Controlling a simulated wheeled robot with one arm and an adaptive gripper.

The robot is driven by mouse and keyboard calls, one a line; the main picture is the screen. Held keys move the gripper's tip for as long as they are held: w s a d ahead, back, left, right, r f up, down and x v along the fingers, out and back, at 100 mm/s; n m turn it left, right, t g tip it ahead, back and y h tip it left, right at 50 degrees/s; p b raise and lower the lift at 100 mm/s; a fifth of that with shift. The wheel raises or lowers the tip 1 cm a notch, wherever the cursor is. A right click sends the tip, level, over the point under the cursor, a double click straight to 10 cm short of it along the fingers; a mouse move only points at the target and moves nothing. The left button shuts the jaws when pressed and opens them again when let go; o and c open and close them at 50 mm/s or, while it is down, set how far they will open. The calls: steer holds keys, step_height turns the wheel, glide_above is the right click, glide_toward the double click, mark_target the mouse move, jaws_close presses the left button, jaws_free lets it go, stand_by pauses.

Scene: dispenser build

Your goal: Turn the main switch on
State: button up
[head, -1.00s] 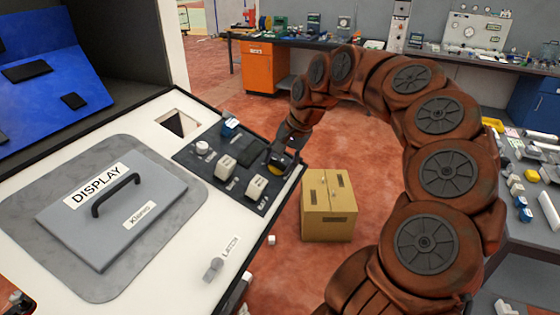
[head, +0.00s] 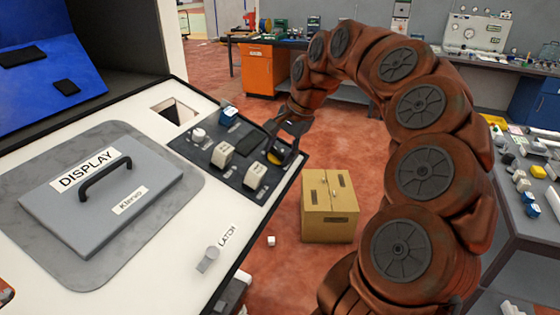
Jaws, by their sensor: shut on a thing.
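The dark control panel (head: 205,170) is set into the right part of the white console top. It carries a white round knob, cream blocks, a blue block and a dark rotary switch with a yellow base (head: 279,157) near its right edge. I take this to be the main switch; its label is not readable. My gripper (head: 284,141) reaches down from the right and is shut on the switch's upper part. The fingers hide much of the switch, and I cannot tell its exact setting.
A grey DISPLAY lid (head: 95,205) with a black handle lies on the console (head: 165,270). A LATCH knob (head: 208,259) is near its front edge. A cardboard box (head: 329,212) stands on the floor. A cluttered bench (head: 490,255) is at the right.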

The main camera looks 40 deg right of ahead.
steer(key=m+b, duration=0.3)
steer(key=shift+d+f, duration=0.1)
steer(key=shift+f, duration=0.2)
steer(key=m, duration=0.1)
steer(key=m+b, duration=0.1)
steer(key=m, duration=0.1)
steer(key=m+b, duration=0.1)
steer(key=shift+r+m, duration=0.25)
steer(key=shift+m, duration=0.15)
steer(key=m+p, duration=0.1)
steer(key=m, duration=0.3)
steer(key=shift+r, duration=0.2)
steer(key=shift+f+m+p, duration=0.1)
steer(key=shift+m+p, duration=1)
steer(key=shift+m, duration=0.7)
steer(key=o, duration=1.2)
steer(key=shift+c, duration=0.2)
